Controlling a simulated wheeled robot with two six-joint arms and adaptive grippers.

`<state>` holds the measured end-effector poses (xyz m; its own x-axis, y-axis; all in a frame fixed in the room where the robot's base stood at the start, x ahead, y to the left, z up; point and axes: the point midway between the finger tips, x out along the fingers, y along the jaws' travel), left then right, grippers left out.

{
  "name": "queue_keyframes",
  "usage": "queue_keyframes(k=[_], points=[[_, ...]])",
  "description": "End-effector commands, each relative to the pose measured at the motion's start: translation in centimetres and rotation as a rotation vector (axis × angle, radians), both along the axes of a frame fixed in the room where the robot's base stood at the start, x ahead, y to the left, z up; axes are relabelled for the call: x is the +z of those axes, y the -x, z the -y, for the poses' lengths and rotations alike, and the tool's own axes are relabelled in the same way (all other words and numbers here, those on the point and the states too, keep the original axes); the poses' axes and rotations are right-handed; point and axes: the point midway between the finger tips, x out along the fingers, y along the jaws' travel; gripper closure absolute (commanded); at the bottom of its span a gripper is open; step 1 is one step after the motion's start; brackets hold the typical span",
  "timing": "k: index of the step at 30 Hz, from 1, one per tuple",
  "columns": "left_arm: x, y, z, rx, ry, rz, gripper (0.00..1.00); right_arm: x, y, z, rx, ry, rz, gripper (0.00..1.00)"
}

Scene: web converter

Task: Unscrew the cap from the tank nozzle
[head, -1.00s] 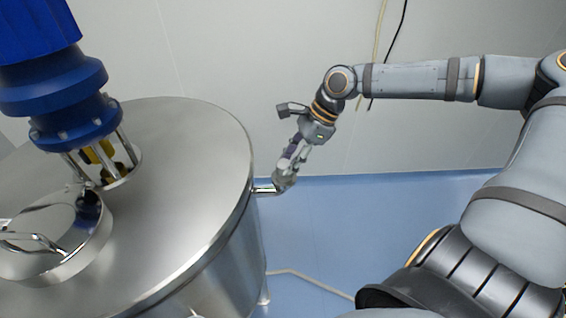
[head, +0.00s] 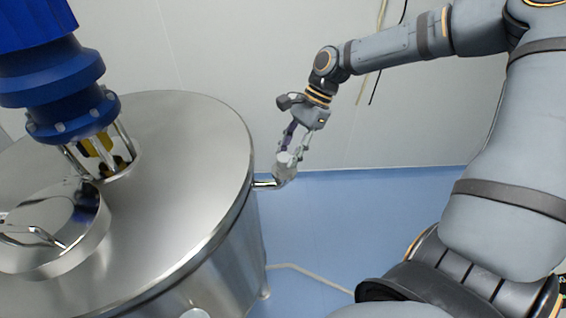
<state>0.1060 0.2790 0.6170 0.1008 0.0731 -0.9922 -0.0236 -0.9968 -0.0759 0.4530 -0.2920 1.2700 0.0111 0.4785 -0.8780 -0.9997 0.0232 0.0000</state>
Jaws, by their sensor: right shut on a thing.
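The steel tank (head: 185,150) stands at the left. Its nozzle (head: 264,184) sticks out from the right side of the tank just below the lid and ends in an upturned fitting (head: 284,175). A small pale cap (head: 285,157) shows at the top of this fitting. My right gripper (head: 292,156) points down from the upper right and is shut on the cap, with its fingers on either side of it. I cannot tell whether the cap still touches the nozzle. My left gripper is not in view.
A blue motor unit (head: 55,75) and a round hatch with a handle (head: 55,235) sit on the tank lid. Cables (head: 376,70) hang on the pale wall behind my right arm. The blue floor (head: 340,225) right of the tank is mostly open, with a thin pipe low down.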

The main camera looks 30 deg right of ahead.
Motion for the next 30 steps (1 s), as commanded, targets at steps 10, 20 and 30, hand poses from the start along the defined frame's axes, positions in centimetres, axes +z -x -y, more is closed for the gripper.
queue_keyframes(k=[10, 20, 30], points=[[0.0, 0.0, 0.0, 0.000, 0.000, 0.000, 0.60, 0.0, 0.0, 0.0, -0.001, -0.001, 0.000, 0.45], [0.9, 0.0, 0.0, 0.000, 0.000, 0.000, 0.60, 0.3, 0.1, 0.0, -0.032, -0.001, 0.001, 0.45], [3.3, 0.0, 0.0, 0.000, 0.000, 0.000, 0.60, 0.4, 0.3, -0.1, -0.179, -0.004, 0.002, 0.45]])
